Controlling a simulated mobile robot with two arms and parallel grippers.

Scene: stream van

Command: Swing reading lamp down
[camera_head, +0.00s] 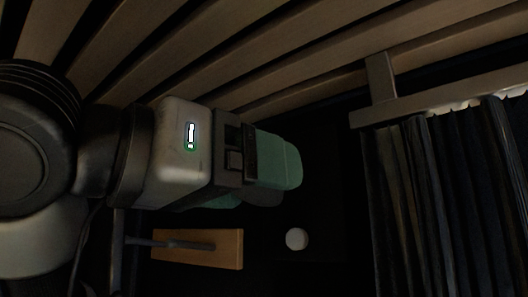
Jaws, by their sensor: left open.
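My left gripper (270,178) reaches in from the left in the head view, with green finger pads pointing right. It is open, and no object shows between its fingers. A small round white piece (297,239) stands out against the dark just below and right of the fingertips, apart from them. A wooden plate (220,255) with a dark rod (165,243) across it sits below the gripper. I cannot tell which of these belongs to the reading lamp. My right gripper is not in view.
Wooden slats (310,55) run across the top, close above my left arm. A dark pleated curtain (445,200) hangs at the right from a pale rail (450,97) with a bracket (380,78). The space between gripper and curtain is dark and looks open.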

